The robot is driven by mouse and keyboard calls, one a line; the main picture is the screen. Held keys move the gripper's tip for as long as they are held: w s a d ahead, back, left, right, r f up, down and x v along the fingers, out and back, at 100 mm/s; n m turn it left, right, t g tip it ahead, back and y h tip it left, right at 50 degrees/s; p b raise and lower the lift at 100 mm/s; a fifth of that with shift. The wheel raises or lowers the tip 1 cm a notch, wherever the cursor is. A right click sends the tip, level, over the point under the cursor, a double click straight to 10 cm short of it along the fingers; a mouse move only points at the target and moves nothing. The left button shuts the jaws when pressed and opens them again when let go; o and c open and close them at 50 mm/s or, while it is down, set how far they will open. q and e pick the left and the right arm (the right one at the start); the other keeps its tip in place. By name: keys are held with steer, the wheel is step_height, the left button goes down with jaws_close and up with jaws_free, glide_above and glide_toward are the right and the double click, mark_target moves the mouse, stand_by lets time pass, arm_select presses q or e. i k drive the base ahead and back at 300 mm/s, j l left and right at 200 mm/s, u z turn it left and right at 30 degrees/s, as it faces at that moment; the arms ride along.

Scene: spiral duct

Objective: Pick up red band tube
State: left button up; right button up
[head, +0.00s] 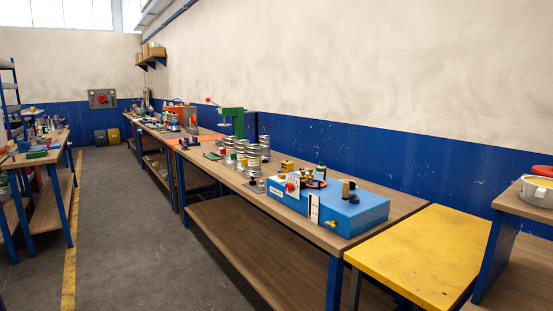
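Several silver ribbed tubes (253,159) stand in a cluster on the long wooden workbench (405,203), near the middle of the head view. Some carry coloured bands or labels, and a yellowish one shows on a front tube. They are too small and overlapping for me to tell which one has a red band. Neither of my grippers is in view.
A blue box (362,213) with fittings on top sits to the right of the tubes. A green press (238,122) stands behind them. A yellow table (425,255) is at the front right. The grey floor (135,220) left of the bench is clear.

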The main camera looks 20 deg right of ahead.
mark_target(229, 147)
steer(key=i+j+z, duration=0.7)
steer(key=i+j, duration=0.75)
steer(key=j, duration=0.2)
steer(key=i+j+z, duration=0.1)
steer(key=i+j, duration=0.2)
steer(key=j, duration=0.15)
steer(key=i+j, duration=0.25)
steer(key=j, duration=0.15)
